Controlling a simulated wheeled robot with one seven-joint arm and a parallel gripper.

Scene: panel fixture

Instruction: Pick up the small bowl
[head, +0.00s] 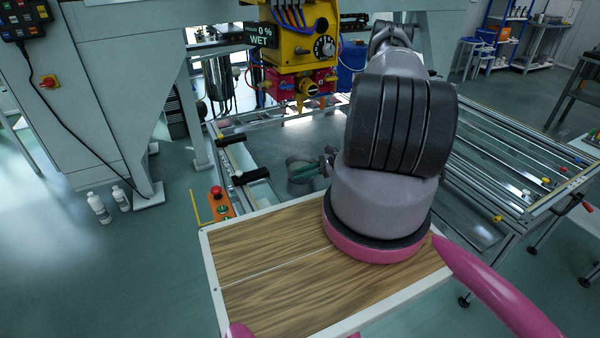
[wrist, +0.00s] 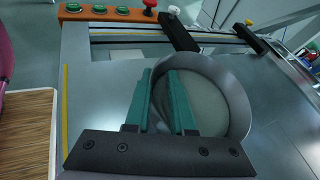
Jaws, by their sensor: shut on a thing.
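The small bowl (head: 298,188) is a grey, round, straight-walled vessel beyond the far edge of the wood-topped panel in the head view. In the wrist view the bowl (wrist: 239,100) fills the middle right, and I look into its open top. My gripper (wrist: 159,76) has two teal fingers, one inside the bowl and one outside, shut on its near left wall. Whether the bowl's base touches the surface below, I cannot tell.
The wood-grain panel (head: 270,262) with a white frame lies in front. An orange button box (head: 221,204) with a red knob stands left of the bowl. Black clamp bars (head: 250,177) lie close to the bowl's left. A yellow machine head (head: 297,40) hangs behind.

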